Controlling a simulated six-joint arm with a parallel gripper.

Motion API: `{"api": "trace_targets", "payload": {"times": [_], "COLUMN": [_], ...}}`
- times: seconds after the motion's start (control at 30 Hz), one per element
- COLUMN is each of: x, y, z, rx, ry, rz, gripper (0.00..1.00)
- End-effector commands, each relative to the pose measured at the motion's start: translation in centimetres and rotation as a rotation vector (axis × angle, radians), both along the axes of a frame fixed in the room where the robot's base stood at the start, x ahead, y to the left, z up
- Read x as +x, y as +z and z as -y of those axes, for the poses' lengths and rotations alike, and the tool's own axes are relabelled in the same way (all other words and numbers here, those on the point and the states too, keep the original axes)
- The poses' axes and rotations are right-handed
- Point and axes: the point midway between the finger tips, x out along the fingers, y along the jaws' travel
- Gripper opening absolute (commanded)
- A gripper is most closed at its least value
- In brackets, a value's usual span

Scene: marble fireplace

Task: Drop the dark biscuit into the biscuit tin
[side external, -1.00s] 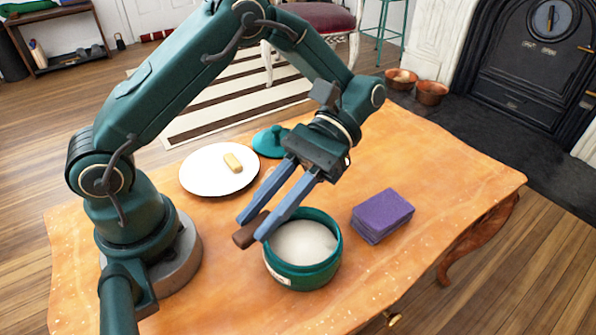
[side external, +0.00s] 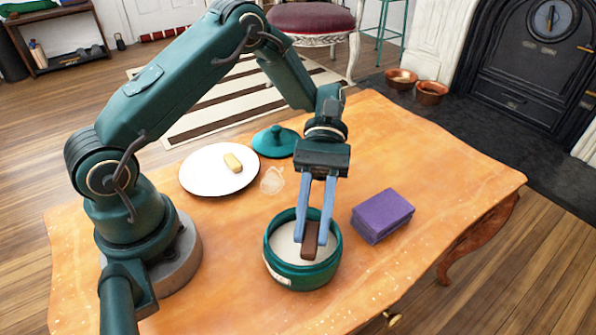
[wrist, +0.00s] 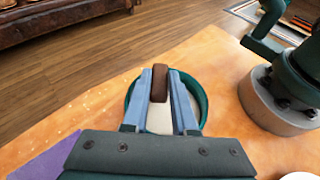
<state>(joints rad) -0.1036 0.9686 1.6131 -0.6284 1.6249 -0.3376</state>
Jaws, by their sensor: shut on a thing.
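The dark biscuit (side external: 310,240) is a brown bar held between the blue fingers of my gripper (side external: 313,245). It hangs over the open mouth of the green biscuit tin (side external: 303,277), which has a pale inside. In the wrist view, the biscuit (wrist: 159,84) is between the fingertips of my gripper (wrist: 161,90), with the rim of the tin (wrist: 203,98) around it. I cannot tell exactly how far the biscuit is above the rim or whether it reaches inside. The teal lid (side external: 276,141) lies on the table behind the tin.
A white plate (side external: 200,178) with a pale biscuit (side external: 233,162) is at the back left. A small clear object (side external: 272,180) lies between plate and tin. A purple block (side external: 382,216) stands right of the tin. The table's (side external: 440,180) right side is clear.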

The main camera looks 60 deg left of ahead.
Motion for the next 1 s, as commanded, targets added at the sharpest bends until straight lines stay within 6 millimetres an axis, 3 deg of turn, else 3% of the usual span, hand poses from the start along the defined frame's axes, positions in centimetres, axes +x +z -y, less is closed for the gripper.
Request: {"api": "trace_targets", "payload": {"times": [0.33, 0.37, 0.43, 0.77, 1.0], "x": [0.0, 0.0, 0.0, 0.0, 1.3], "y": [-0.4, -0.4, -0.3, -0.3, 0.3], "z": [0.0, 0.0, 0.0, -0.1, -1.3], "rx": [0.000, 0.000, 0.000, 0.000, 0.000], "ry": [-0.001, -0.001, -0.001, -0.001, 0.001], "rz": [0.000, 0.000, 0.000, 0.000, 0.003], "gripper": [0.00, 0.33, 0.60, 0.61, 0.61]}}
